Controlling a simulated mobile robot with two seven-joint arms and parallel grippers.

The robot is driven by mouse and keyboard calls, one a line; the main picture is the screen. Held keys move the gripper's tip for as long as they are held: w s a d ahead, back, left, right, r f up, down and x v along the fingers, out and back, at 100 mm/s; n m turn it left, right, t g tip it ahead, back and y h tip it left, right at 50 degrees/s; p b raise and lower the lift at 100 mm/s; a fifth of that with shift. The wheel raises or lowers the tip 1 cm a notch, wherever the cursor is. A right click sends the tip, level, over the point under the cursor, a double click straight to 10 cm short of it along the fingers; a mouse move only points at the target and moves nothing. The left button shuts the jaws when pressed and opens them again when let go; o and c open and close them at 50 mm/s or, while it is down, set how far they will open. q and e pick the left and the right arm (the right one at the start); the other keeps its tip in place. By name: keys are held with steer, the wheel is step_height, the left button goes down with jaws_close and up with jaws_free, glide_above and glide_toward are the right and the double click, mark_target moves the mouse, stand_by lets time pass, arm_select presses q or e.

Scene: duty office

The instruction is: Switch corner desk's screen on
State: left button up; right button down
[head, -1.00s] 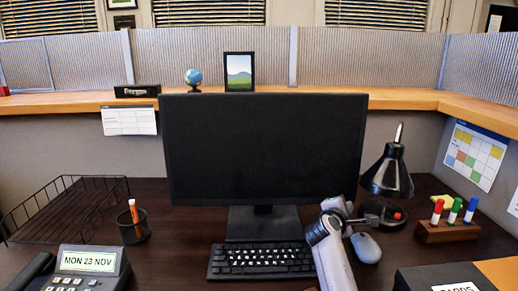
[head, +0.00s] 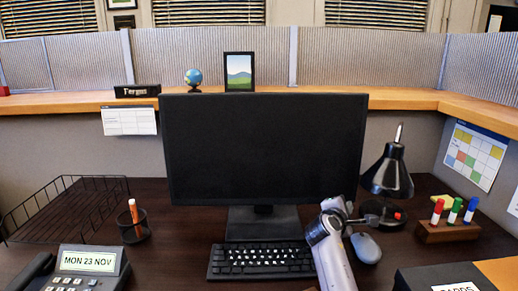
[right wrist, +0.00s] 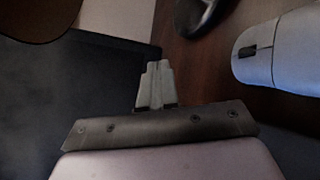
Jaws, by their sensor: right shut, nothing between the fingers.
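The monitor (head: 264,150) stands on the desk with a black, unlit screen. It also shows as a dark panel at the left of the right wrist view (right wrist: 60,90). My right gripper (head: 349,204) is in front of the screen's lower right corner. In the right wrist view its fingers (right wrist: 157,70) are shut with nothing between them, close to the panel's edge. I cannot tell whether they touch it. No power button can be made out. My left gripper is not in view.
A keyboard (head: 262,261) lies below the monitor. A mouse (head: 366,248) and a black lamp (head: 388,176) are right of my gripper. A marker holder (head: 447,232) is farther right. A phone (head: 88,264), pen cup (head: 133,230) and wire tray (head: 62,208) are at left.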

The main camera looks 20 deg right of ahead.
steer(key=shift+w, duration=0.1)
steer(key=shift+w+d, duration=0.1)
steer(key=shift+w, duration=0.25)
steer(key=shift+w+b, duration=0.2)
steer(key=shift+b, duration=0.15)
stand_by(0.4)
steer(key=shift+s+r+p, duration=0.1)
steer(key=shift+s+p, duration=0.35)
steer(key=shift+p, duration=0.35)
steer(key=shift+s, duration=0.2)
